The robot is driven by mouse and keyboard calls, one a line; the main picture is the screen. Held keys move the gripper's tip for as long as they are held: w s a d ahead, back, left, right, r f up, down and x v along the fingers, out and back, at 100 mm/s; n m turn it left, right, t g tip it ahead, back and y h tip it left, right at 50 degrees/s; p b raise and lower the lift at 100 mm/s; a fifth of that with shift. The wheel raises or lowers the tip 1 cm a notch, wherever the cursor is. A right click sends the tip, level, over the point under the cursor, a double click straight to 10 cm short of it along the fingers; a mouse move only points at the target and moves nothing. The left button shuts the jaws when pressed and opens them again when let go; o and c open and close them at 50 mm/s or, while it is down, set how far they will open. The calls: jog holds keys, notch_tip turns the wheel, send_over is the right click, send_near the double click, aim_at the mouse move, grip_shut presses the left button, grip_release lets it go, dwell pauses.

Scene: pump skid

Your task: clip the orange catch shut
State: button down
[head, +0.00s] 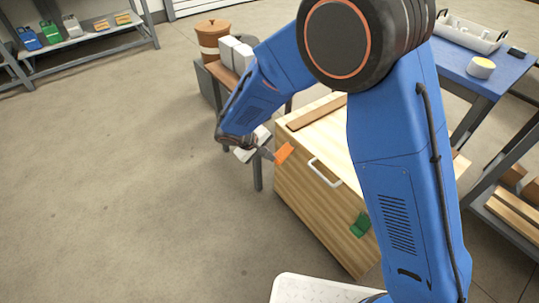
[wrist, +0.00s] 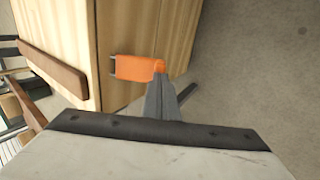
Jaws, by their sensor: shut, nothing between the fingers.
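The orange catch (head: 284,153) is on the front of a pale wooden chest (head: 310,215), near its upper left corner. In the wrist view the catch (wrist: 135,67) lies across the wood with a dark bracket at its left end. My gripper (head: 268,153) is shut and empty at the catch's outer end. In the wrist view my fingertips (wrist: 160,80) overlap that end; I cannot tell whether they touch it. I cannot tell whether the catch is fastened. A green catch (head: 360,225) is farther right on the same front.
A white handle (head: 324,172) sits between the catches. A brown batten (head: 316,111) crosses the lid. A small table with a brown pot (head: 212,38) and white blocks stands behind, and a blue table (head: 458,62) is at right. The floor at left is clear.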

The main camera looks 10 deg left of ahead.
notch_tip(320, 180, down, 6)
jog(key=t+h, duration=0.5)
jog(key=shift+w+d+f+t, duration=0.15)
jog(key=shift+w+d+t, duration=0.15)
jog(key=shift+w+d, duration=0.15)
jog(key=shift+r, duration=0.75)
jog(key=shift+a, duration=0.15)
